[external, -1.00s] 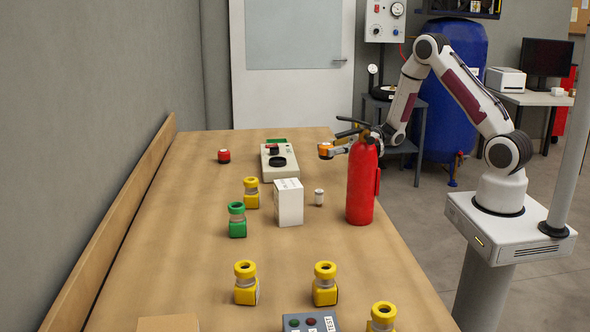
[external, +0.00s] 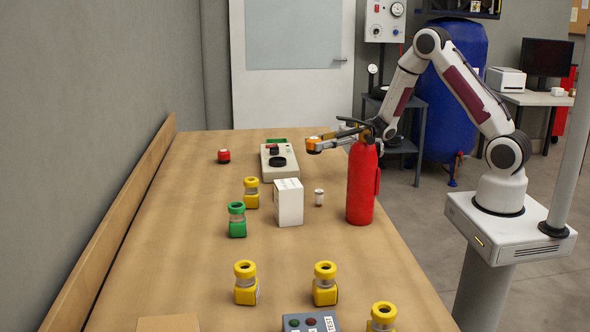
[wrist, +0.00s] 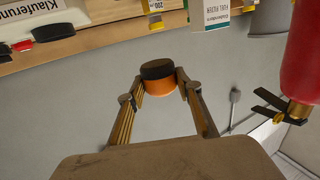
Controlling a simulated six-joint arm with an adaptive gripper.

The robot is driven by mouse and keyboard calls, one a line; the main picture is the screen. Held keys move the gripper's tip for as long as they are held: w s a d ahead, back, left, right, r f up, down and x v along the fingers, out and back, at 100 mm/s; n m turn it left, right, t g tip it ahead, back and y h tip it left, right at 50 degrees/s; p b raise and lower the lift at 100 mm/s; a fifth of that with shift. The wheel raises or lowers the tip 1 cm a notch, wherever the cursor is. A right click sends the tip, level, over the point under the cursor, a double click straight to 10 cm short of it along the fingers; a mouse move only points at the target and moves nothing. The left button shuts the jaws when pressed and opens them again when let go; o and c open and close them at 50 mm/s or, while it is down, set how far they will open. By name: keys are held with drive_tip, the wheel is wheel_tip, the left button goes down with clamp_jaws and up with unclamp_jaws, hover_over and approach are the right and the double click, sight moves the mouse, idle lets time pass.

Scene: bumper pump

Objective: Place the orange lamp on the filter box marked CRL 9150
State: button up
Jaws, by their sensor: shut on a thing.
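My gripper (external: 322,145) is shut on the orange lamp (external: 312,146) and holds it in the air above the far right part of the table. In the wrist view the lamp (wrist: 158,86) sits between both fingertips, its dark end facing up in the picture. A white filter box (external: 289,203) stands upright on the table, in front of and a little left of my gripper. In the wrist view its label (wrist: 215,13) reads FUEL FILTER; the mark CRL 9150 is not legible. The box's top is bare.
A red fire extinguisher (external: 361,187) stands right of the box, close to my gripper. A small white-capped jar (external: 319,197) is between them. A grey control box (external: 279,163), a red button (external: 224,156) and several yellow and green jars stand around. The table's left side is mostly clear.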

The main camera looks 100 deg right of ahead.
drive_tip(key=w+a+r, duration=0.5)
drive_tip(key=a+r, duration=0.3)
drive_tip(key=a, duration=0.1)
drive_tip(key=w+a+r, duration=0.5)
drive_tip(key=a+r, duration=0.3)
drive_tip(key=a, duration=0.2)
drive_tip(key=shift+r, duration=0.35)
hover_over(293, 182)
wheel_tip(293, 182, down, 14)
drive_tip(key=shift+a, duration=0.15)
drive_tip(key=shift+f, duration=2)
drive_tip(key=shift+f, duration=0.15)
drive_tip(key=o, duration=1.1)
